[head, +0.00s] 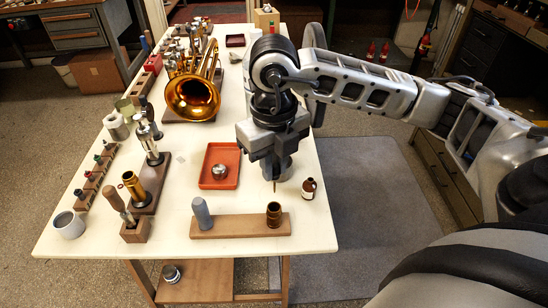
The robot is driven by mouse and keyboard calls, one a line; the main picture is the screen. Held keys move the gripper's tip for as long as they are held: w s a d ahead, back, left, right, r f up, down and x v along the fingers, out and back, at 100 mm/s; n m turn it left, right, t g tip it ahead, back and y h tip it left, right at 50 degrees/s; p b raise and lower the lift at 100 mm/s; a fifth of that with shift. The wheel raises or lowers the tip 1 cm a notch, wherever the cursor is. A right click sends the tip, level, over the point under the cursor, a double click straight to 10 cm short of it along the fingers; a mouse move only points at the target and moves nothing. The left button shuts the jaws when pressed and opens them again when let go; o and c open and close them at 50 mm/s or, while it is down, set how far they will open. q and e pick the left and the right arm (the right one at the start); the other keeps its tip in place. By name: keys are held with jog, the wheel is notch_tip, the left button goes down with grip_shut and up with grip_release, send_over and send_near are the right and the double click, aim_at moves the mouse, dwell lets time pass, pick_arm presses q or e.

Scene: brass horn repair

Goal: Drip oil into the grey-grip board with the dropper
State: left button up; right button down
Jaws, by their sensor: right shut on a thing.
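The grey-grip board (240,226) is a wooden strip near the table's front edge. A grey grip (202,212) stands at its left end and a brown-brass open-topped cylinder (273,215) stands upright near its right end. My right gripper (272,172) points down above the table, behind and above the brass cylinder. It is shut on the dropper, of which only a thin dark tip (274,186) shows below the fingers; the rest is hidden. A small brown bottle (309,190) with a pale label stands to the right of the gripper. My left gripper is not in view.
A red tray (211,183) with a round metal piece lies left of the gripper. A brass horn (194,95) lies farther back. Wooden racks and stands with tools line the left side, with a white cup (68,225) at front left. The table's front right corner is clear.

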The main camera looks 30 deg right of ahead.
aim_at(274, 186)
jog(key=shift+f+b, duration=0.6)
jog(key=shift+f, duration=0.3)
jog(key=shift+f+b, duration=0.4)
jog(key=shift+f, duration=0.6)
pick_arm(q)
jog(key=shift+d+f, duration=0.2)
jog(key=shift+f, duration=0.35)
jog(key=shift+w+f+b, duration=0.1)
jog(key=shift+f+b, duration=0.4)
jog(key=shift+b, duration=0.2)
pick_arm(e)
jog(key=shift+w, duration=0.1)
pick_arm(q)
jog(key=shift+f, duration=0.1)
pick_arm(e)
jog(key=shift+f, duration=0.2)
jog(key=shift+f+b, duration=1)
jog(key=shift+b, duration=0.1)
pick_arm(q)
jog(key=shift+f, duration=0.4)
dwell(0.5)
